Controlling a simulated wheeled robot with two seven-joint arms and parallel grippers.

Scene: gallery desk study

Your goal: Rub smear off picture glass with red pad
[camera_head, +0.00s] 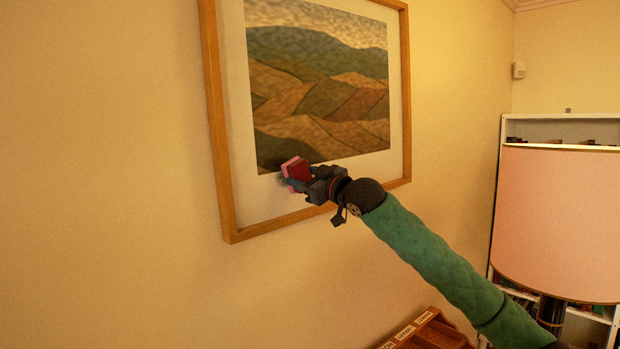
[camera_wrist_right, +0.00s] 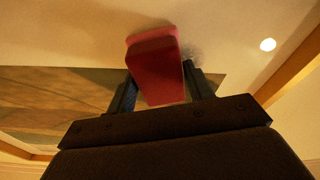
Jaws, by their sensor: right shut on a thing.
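The framed picture (camera_head: 318,95) hangs on the wall, with a landscape inside a pale border. My right gripper (camera_head: 306,180) is shut on the red pad (camera_head: 298,171), in front of the picture's lower left part. In the right wrist view the red pad (camera_wrist_right: 160,75) sits between the two fingers of the right gripper (camera_wrist_right: 160,82), its far face at or very near the glass; I cannot tell if it touches. A small grey smear (camera_head: 281,180) shows beside the pad, partly hidden by it; it also shows in the right wrist view (camera_wrist_right: 193,53). My left gripper is out of view.
A wooden frame (camera_head: 217,130) borders the glass. A large pink lampshade (camera_head: 558,220) stands at the right, before a white bookcase (camera_head: 560,130). A wooden compartment box (camera_head: 430,333) is low at the bottom. The wall left of the picture is bare.

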